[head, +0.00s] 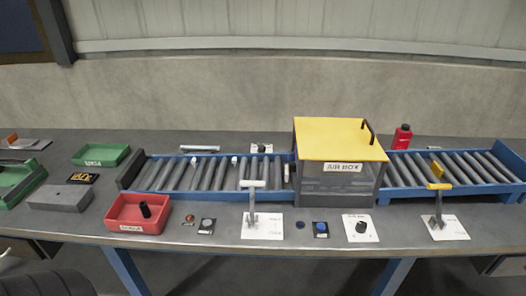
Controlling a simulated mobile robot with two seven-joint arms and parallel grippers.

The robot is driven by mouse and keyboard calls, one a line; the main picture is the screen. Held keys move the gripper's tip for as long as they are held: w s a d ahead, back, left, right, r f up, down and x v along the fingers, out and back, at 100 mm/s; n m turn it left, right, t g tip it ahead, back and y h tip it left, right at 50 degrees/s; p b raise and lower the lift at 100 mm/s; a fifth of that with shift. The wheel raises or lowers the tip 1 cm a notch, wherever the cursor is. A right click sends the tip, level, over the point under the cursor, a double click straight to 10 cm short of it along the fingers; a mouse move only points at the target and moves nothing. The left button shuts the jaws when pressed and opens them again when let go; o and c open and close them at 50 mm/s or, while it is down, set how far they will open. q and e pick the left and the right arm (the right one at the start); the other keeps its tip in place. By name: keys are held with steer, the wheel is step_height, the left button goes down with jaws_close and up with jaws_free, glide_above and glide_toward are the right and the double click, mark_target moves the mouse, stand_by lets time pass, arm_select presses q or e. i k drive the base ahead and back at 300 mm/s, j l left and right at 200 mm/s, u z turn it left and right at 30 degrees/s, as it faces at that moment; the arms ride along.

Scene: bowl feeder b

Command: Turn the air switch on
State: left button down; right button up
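No label that I can read marks the air switch. A black rotary knob (361,227) sits on a white plate at the front of the table, right of centre; its setting is too small to read. Another small black knob (262,149) on a white plate stands behind the conveyor, left of the yellow-lidded box marked "AIR BOX" (342,167). A lever with a white handle (252,184) stands on a white plate in front of the conveyor. A lever with a yellow handle (439,187) stands on a white plate at the right. Neither gripper is in view.
A blue roller conveyor (206,173) runs along the table to both sides of the air box. A red bin (138,213) with a black part, green bins (100,154) and a grey block (60,198) are at left. A red bottle (402,138) stands behind the conveyor.

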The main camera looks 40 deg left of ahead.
mark_target(261, 148)
steer(key=u, duration=1.05)
steer(key=i+u, duration=0.15)
steer(key=u, duration=0.25)
steer(key=i+u, duration=0.15)
steer(key=u, duration=0.2)
steer(key=i+u, duration=0.15)
steer(key=u, duration=0.25)
